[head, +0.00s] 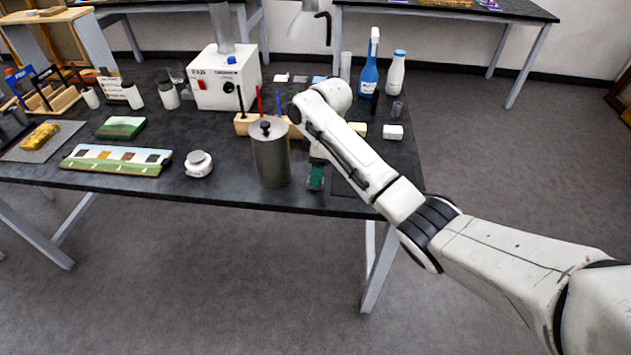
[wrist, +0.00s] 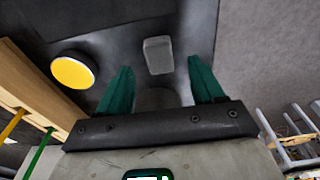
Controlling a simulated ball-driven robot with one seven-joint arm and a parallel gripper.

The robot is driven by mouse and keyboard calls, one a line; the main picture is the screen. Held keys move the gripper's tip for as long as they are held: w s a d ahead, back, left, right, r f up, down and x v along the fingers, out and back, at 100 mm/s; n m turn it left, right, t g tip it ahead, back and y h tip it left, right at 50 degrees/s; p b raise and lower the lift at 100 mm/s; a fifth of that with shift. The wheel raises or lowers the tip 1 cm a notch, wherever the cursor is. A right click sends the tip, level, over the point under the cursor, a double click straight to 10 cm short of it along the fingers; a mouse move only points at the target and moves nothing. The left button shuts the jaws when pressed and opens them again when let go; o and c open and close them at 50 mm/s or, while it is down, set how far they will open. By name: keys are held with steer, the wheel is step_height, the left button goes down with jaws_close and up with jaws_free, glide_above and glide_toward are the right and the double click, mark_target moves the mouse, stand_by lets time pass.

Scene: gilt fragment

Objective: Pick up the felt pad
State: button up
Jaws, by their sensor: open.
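A small pale grey block, which looks like the felt pad (wrist: 158,55), lies on the dark tabletop in the wrist view. It shows between and beyond my gripper's two green fingers, with clear space around it. My gripper (wrist: 163,88) is open and empty, and neither finger touches the block. In the head view my gripper (head: 316,178) points down near the front edge of the bench, just right of the metal canister. My arm covers part of the bench there, and I cannot tell which item in the head view is the same block.
A lidded metal canister (head: 270,155) stands close left of my gripper. A wooden rack (wrist: 35,100) with upright sticks and a yellow disc (wrist: 73,71) lie to the left in the wrist view. A white block (head: 392,132) and bottles (head: 370,70) stand behind my arm.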

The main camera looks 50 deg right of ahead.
steer(key=shift+w+a+f, duration=0.1)
steer(key=shift+w+f, duration=0.05)
steer(key=shift+f, duration=1.55)
steer(key=c, duration=1.1)
steer(key=shift+r, duration=0.1)
steer(key=shift+r, duration=0.5)
steer(key=s+a+r+p, duration=0.7)
steer(key=s+a+r, duration=0.1)
steer(key=s+r, duration=0.3)
steer(key=shift+a+r+p, duration=0.25)
steer(key=shift+r+p, duration=0.05)
steer(key=shift+r, duration=0.15)
